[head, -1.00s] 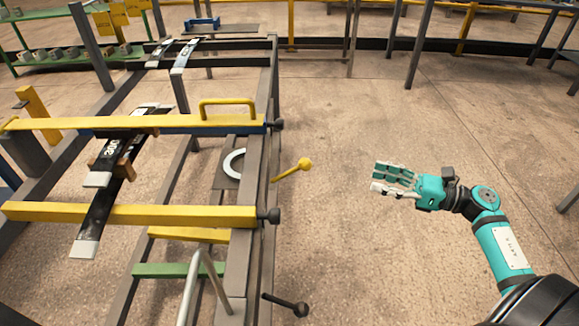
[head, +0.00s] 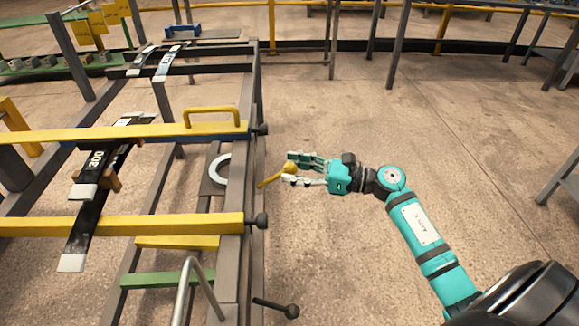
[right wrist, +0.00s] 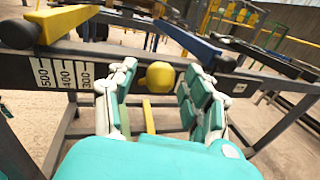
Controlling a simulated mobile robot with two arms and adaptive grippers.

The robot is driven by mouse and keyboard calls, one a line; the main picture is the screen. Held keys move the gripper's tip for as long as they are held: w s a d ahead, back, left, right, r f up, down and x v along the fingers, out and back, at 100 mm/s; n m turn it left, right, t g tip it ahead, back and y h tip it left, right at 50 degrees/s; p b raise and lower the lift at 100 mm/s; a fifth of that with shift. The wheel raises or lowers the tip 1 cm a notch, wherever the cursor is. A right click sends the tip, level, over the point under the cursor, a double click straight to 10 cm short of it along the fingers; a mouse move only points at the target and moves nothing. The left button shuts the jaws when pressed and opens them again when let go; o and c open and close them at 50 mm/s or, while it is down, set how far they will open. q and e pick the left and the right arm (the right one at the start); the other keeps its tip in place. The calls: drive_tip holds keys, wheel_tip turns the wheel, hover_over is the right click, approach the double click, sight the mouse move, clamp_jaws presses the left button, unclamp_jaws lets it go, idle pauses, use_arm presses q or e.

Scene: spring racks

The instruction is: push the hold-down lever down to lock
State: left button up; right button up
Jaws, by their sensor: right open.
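The lever with a yellow ball knob (head: 290,168) sticks out from the right side of the rack and slants up to the right. I take it for the hold-down lever. My right gripper (head: 289,167) is open, with its fingers above and below the knob in the head view. In the right wrist view the yellow knob (right wrist: 160,76) sits between the two open fingers (right wrist: 158,88), with visible gaps on both sides. The fingers are not closed on it. My left gripper is not in view.
The grey rack (head: 248,200) carries a yellow crossbar with a handle (head: 212,111) and a lower yellow crossbar (head: 150,225). Dark leaf springs (head: 88,190) lie across them. A black-knobbed rod (head: 276,306) juts out lower down. The floor on the right (head: 480,130) is clear.

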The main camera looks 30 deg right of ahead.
drive_tip(key=shift+w+a, duration=0.45)
drive_tip(key=shift+a, duration=0.05)
clamp_jaws()
